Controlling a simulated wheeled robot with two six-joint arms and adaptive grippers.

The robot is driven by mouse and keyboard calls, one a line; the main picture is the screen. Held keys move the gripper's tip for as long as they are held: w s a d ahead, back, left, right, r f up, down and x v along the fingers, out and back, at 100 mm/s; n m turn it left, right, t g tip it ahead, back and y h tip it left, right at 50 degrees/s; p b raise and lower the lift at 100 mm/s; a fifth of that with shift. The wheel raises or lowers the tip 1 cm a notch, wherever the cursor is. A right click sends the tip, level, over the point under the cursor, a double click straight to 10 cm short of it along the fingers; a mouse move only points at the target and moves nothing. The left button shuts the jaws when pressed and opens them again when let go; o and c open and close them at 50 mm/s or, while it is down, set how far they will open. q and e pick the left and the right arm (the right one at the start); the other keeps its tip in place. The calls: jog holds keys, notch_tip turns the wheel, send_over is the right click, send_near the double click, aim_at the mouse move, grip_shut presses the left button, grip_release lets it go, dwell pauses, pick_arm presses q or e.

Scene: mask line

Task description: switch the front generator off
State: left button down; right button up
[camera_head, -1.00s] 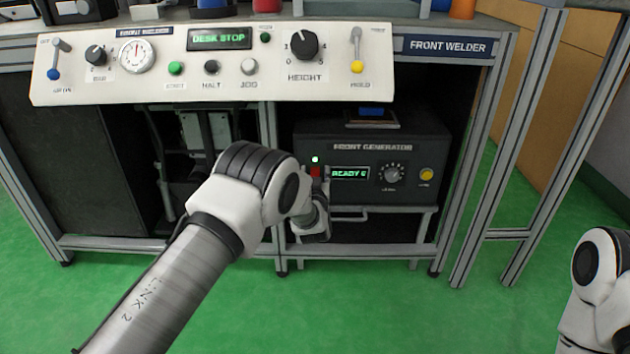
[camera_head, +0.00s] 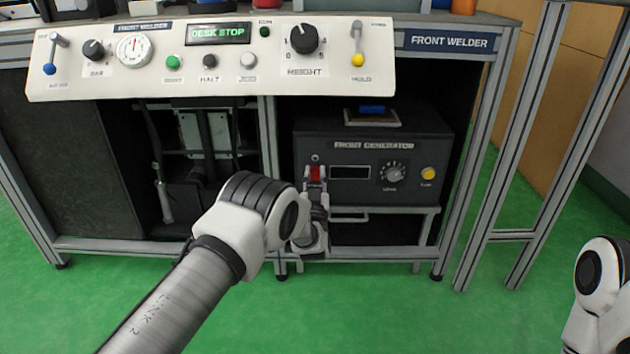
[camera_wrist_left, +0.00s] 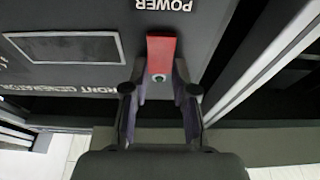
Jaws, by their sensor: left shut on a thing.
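The front generator (camera_head: 380,148) is a dark box on a low shelf under the panel. Its display (camera_head: 350,172) is blank and its small lamp (camera_head: 315,158) is dark. The red power switch (camera_head: 315,172) is at the left of its face. My left gripper (camera_head: 316,187) is at this switch, just below it in the head view. In the left wrist view, which is upside down, my left gripper (camera_wrist_left: 159,92) has one finger on each side of the red switch (camera_wrist_left: 161,55) and is shut on it. My right gripper is out of view.
A grey dial (camera_head: 391,172) and a yellow button (camera_head: 428,173) are right of the display. A white control panel (camera_head: 215,60) juts out above.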

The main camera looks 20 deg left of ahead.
pick_arm(q)
jog(key=c, duration=0.9)
grip_release()
jog(key=v, duration=1.2)
